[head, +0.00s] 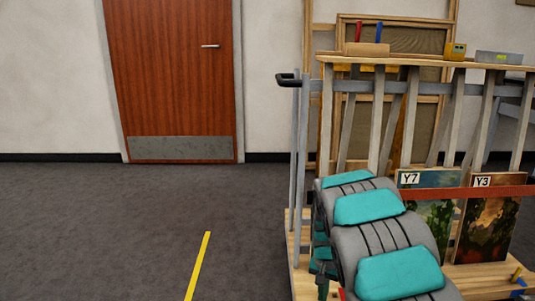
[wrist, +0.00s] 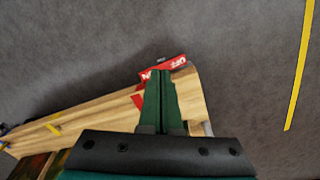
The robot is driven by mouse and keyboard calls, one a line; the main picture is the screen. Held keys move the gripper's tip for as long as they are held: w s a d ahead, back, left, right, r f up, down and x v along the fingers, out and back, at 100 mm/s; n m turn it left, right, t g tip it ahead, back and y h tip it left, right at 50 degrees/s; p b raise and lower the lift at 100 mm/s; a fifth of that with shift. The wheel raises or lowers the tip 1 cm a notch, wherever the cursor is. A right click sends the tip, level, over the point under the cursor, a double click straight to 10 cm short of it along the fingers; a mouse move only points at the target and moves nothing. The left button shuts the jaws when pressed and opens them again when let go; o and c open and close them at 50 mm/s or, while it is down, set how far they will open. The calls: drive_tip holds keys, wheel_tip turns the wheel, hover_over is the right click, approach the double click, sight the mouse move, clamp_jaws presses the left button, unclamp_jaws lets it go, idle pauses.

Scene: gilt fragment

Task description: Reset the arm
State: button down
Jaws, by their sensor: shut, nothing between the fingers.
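My gripper (wrist: 163,74) points down in the wrist view, its two green fingers pressed together with nothing between them. It is over the end of a pale wooden edge (wrist: 80,112), in front of a red tag with white lettering (wrist: 176,63). I cannot tell how high above the wood it is. In the head view my teal and grey arm (head: 374,209) reaches out in front of the wooden cart (head: 461,277).
The cart holds upright slats and two paintings labelled Y7 (head: 429,220) and Y3 (head: 487,215). Its top shelf (head: 420,61) carries small items. A black handle (head: 288,79) juts out left. Open grey floor (head: 110,230) with a yellow line (head: 198,266) lies left, before a wooden door (head: 172,70).

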drive_tip(key=s+r+n+p, duration=0.2)
drive_tip(key=s+r+p, duration=0.1)
drive_tip(key=s+r, duration=1.4)
drive_tip(key=s+r+n+p, duration=0.1)
drive_tip(key=s+r, duration=0.1)
drive_tip(key=s, duration=0.8)
drive_tip(key=s+a+r+n+g+p, duration=0.1)
drive_tip(key=s+r+n+p, duration=0.1)
drive_tip(key=s, duration=0.9)
drive_tip(key=shift+a+r+g, duration=0.3)
drive_tip(key=shift+r, duration=0.25)
drive_tip(key=shift+d, duration=0.1)
